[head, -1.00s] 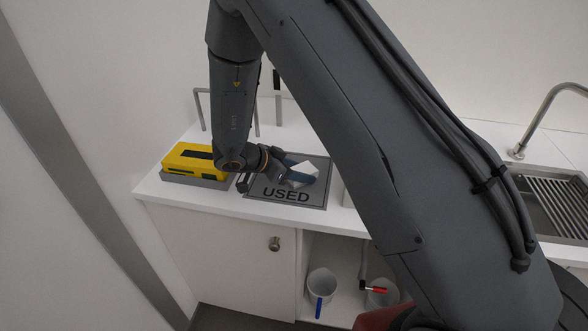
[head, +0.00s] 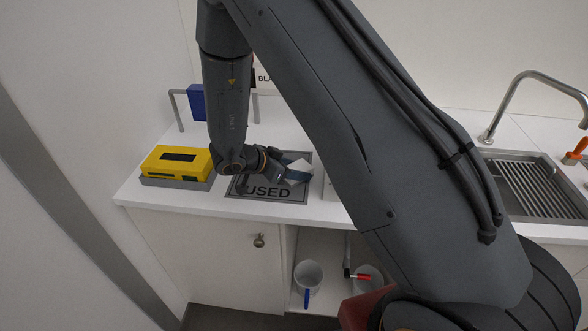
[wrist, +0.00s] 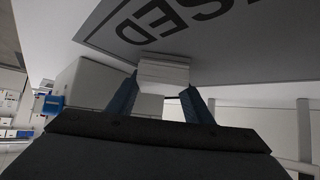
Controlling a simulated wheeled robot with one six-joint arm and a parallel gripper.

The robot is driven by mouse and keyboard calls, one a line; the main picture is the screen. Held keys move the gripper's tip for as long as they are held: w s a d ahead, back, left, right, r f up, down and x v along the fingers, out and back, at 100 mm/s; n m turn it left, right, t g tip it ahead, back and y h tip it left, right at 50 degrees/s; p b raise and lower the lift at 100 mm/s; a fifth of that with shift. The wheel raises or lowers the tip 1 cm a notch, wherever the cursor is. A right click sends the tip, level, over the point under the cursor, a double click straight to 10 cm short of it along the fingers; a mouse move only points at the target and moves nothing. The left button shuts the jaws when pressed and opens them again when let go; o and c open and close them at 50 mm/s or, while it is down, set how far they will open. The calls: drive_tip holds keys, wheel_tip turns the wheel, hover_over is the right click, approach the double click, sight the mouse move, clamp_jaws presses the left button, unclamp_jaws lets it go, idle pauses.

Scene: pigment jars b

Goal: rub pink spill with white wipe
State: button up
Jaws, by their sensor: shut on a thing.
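The white wipe (head: 299,168) is held in my gripper (head: 290,173), over the grey mat marked USED (head: 246,205). In the wrist view the wipe (wrist: 163,73) is a pale block pinched between the two dark blue fingers of my gripper (wrist: 160,98). The mat (wrist: 125,22) fills the top of that view. Whether the wipe touches the mat is unclear. I see no pink spill in these views; my arm hides part of the counter.
A yellow box (head: 177,161) sits left of the mat, near a grey rail (head: 180,110). A sink with a ribbed grey drainer (head: 535,185) is at the right. Below the counter stand a grey bucket (head: 308,274) and a red-handled item (head: 360,277).

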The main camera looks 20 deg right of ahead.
drive_tip(key=shift+s, duration=0.1)
drive_tip(key=shift+r+p, duration=2)
drive_tip(key=shift+r, duration=1)
drive_tip(key=shift+r, duration=1.55)
drive_tip(key=shift+w, duration=0.2)
